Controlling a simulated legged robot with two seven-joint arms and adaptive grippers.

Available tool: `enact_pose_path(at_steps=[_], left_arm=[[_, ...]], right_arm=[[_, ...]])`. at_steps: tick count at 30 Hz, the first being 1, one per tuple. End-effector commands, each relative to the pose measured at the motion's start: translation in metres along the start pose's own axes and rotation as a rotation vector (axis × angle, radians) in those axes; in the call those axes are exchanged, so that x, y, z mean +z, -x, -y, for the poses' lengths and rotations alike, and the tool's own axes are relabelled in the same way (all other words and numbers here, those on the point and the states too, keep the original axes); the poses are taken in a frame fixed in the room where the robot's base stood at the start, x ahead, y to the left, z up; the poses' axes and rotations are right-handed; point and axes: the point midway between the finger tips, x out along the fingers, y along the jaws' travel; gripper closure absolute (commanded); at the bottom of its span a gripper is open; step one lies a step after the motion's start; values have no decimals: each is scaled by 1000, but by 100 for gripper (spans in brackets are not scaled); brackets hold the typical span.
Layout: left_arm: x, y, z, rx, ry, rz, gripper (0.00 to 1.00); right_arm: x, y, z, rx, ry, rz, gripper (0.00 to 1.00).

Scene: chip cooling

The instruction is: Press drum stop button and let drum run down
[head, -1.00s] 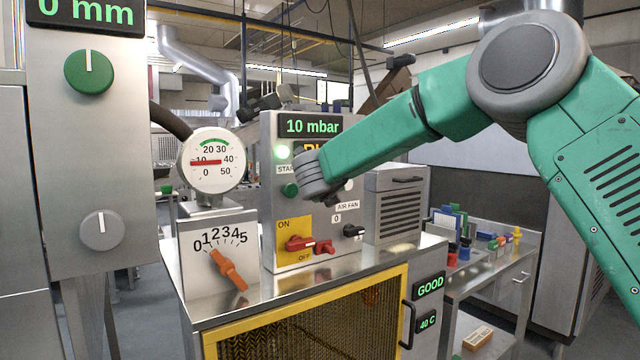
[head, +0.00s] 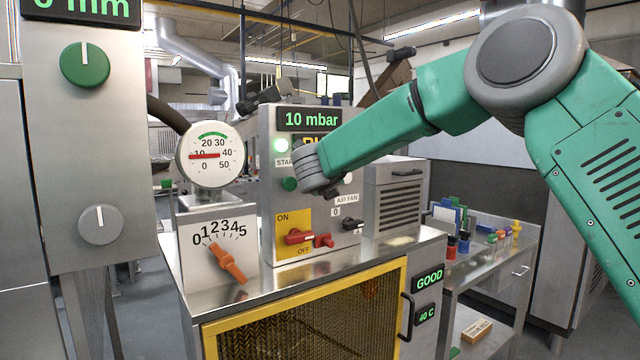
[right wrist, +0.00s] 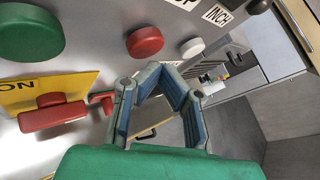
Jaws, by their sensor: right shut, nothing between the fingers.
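The control panel (head: 266,190) stands on a steel cabinet. Its displays read 10 mbar and, partly hidden by my right arm, a word starting "RU". In the right wrist view a red button (right wrist: 145,42) sits between the green button (right wrist: 30,32) and a white button (right wrist: 192,47), near a label ending in "OP". My right gripper (right wrist: 160,68) is shut and empty, its tips just below the red button in that view; contact cannot be told. In the head view my right wrist hides the red button.
A red ON/OFF switch (head: 296,236) and the black air fan switch (head: 352,224) are low on the panel. A dial gauge (head: 210,155) and orange-lever scale (head: 229,263) stand left. A yellow-framed mesh guard (head: 403,300) is below. Displays read GOOD and 40 C.

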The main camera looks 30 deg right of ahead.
Motion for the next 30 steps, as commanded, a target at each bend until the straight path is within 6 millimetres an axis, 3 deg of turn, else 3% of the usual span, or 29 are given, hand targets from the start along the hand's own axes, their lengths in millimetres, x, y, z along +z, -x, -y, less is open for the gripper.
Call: enact_pose_path(at_steps=[30], left_arm=[[0,3,0,0,0,0,60]], right_arm=[[5,-4,-3,0,0,0,100]])
